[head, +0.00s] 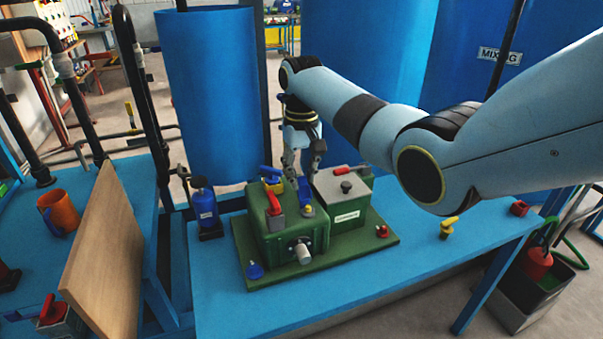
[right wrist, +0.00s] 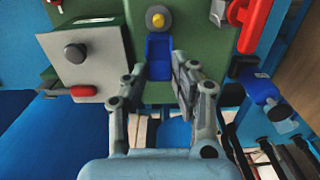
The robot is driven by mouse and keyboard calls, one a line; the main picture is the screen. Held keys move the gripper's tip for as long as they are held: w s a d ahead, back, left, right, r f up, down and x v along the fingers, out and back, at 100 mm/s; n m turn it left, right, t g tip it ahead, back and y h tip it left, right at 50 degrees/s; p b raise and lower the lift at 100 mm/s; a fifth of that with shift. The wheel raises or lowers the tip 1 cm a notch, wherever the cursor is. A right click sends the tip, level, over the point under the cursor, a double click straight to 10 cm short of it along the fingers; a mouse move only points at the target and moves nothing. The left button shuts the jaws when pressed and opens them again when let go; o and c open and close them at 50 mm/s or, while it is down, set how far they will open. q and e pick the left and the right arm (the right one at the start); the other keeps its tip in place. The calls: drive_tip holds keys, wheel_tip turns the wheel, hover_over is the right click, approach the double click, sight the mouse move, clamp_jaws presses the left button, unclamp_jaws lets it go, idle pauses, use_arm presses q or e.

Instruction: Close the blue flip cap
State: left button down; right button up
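The blue flip cap (head: 304,189) is on the green machine (head: 290,240), just behind a small yellow-topped button (head: 308,209). It looks raised in the head view. In the right wrist view the flip cap (right wrist: 158,50) lies between my fingers, with the yellow button (right wrist: 158,19) beyond it. My right gripper (head: 303,172) points down close behind the cap. In the right wrist view the gripper (right wrist: 159,72) is open, with a finger on either side of the cap; I cannot tell whether either touches it. My left gripper is not in view.
A red lever (head: 273,203) is left of the cap, and a grey box with a dark knob (head: 342,193) is right of it. A blue bottle (head: 204,205) stands left of the machine. A wooden board (head: 110,250) leans left.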

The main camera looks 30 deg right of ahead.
clamp_jaws()
